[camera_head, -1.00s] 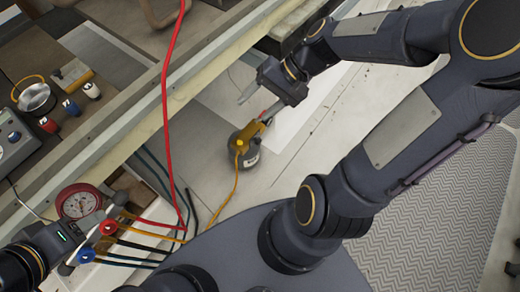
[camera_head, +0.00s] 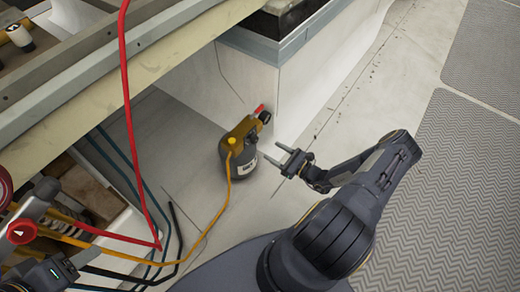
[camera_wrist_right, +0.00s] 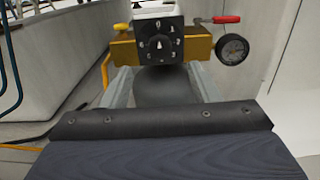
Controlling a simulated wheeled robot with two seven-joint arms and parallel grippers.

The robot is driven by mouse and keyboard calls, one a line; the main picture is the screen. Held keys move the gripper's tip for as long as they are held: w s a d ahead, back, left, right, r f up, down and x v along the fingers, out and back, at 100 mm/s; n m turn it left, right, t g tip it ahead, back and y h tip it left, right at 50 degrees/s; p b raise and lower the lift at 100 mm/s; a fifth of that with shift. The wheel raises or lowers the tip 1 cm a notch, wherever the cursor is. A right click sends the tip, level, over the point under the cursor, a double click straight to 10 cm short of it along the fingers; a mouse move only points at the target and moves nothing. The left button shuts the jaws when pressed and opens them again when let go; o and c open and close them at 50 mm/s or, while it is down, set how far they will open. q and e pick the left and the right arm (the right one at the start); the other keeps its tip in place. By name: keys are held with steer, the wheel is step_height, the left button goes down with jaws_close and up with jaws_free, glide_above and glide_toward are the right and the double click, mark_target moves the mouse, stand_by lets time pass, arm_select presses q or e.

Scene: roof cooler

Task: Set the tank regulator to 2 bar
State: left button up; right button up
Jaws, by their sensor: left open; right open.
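The tank (camera_head: 240,162) is a small dark cylinder with a white label, standing upright on the floor. The brass tank regulator (camera_head: 240,135) sits on top of it, with a red lever (camera_head: 259,109) and a small gauge (camera_head: 265,117). In the right wrist view the regulator (camera_wrist_right: 124,48) shows a black round knob (camera_wrist_right: 160,46) facing me and a gauge (camera_wrist_right: 232,49) at right; its reading is too small to tell. My right gripper (camera_head: 285,161) is open and empty, apart from the tank, pointing at it.
A yellow hose (camera_head: 225,200) runs from the regulator toward the left edge. A red hose (camera_head: 130,110) hangs across the left side. A bench edge (camera_head: 120,80) overhangs upper left, and a white housing (camera_head: 310,75) stands behind the tank.

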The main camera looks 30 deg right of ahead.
mark_target(256, 141)
steer(key=b+x, duration=0.1)
steer(key=x, duration=0.6)
steer(key=shift+w+a+b, duration=0.15)
steer(key=shift+w+b, duration=0.15)
steer(key=shift+w, duration=0.05)
steer(key=shift+c, duration=0.4)
steer(key=c, duration=0.9)
